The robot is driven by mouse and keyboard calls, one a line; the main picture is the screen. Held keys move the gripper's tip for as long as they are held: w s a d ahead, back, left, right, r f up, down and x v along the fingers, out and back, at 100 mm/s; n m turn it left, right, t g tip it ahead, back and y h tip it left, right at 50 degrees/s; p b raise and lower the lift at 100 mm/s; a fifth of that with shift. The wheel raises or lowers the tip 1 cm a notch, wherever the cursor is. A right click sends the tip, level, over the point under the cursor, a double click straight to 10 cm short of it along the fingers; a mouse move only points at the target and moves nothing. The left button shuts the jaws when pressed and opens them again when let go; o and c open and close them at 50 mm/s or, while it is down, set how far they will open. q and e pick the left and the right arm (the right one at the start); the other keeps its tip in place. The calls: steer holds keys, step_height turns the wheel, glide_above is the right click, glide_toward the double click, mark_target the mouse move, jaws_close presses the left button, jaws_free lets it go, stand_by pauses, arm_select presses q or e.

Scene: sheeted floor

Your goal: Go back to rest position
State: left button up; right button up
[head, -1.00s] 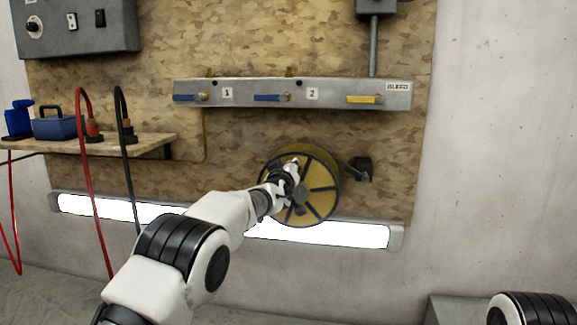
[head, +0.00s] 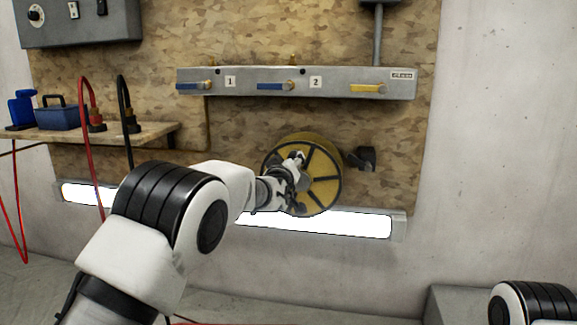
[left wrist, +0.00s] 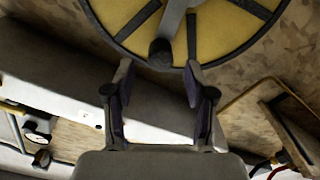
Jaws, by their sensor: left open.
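My left gripper (head: 294,172) is in front of the yellow reel (head: 325,180) on the board in the head view. In the left wrist view my left gripper (left wrist: 158,78) is open, with its two fingers spread and nothing between them. The reel (left wrist: 150,35) with its dark spokes and rim fills the top of that view, and a dark round knob (left wrist: 161,52) lies just beyond the fingertips. I cannot tell the exact gap. Only a link of my right arm shows at the lower right of the head view; its gripper is out of view.
A grey manifold (head: 340,85) with two blue levers and a yellow lever is above the reel. A lit strip lamp (head: 350,222) runs below it. At left a wooden shelf (head: 150,132) holds a blue box (head: 57,117) and red and black hoses. A grey block (head: 455,305) stands at lower right.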

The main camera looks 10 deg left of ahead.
arm_select(q)
steer(key=shift+s, duration=1.2)
steer(key=shift+f, duration=0.1)
